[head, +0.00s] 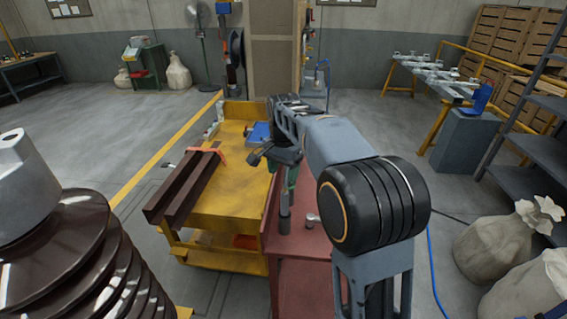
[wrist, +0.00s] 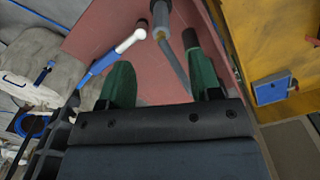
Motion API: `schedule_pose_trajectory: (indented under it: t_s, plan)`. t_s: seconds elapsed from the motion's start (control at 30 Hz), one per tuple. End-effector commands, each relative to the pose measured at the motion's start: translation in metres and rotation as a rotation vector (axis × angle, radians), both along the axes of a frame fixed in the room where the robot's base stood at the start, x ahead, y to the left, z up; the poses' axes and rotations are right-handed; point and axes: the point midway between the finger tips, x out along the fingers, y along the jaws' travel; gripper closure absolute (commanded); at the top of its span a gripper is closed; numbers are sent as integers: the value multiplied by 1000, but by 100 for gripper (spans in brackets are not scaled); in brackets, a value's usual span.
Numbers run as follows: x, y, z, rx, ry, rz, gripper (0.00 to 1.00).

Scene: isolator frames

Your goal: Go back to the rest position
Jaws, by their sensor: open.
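My gripper (head: 290,172) is open above the red table, with its green fingers pointing down in the head view. In the wrist view my gripper (wrist: 162,75) shows two green fingers spread apart. A grey rod-like part (wrist: 174,60) shows in the gap between them, and I cannot tell its distance from the fingers. A dark cylindrical end (wrist: 190,38) shows close to the right finger. In the head view a grey upright cylinder (head: 285,212) stands under the gripper. A short grey piece (head: 312,220) is on the red table (head: 302,246) beside it.
A yellow workbench (head: 225,205) with brown beams (head: 182,185) and a blue box (head: 257,133) adjoins the red table. A large ribbed insulator (head: 75,240) is at front left. Sacks (head: 493,247) and shelving (head: 545,150) are at right. Open floor lies beyond.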

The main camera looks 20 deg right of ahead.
Motion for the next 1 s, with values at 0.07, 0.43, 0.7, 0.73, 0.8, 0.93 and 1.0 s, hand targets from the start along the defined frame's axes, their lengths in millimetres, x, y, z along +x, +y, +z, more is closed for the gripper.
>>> schedule_pose_trajectory:
  t_s: [0.07,0.43,0.7,0.73,0.8,0.93,1.0]
  plan:
    - [0,0,10,0,-1,0,42]
    - [0,0,21,0,0,2,42]
    - [-1,0,-10,-2,-25,265,42]
    - [-8,0,-16,-4,-30,317,42]
    - [-28,0,-23,-9,-49,435,42]
    - [-77,-1,-32,-29,-101,639,42]
    - [-107,-1,-35,-46,-133,732,42]
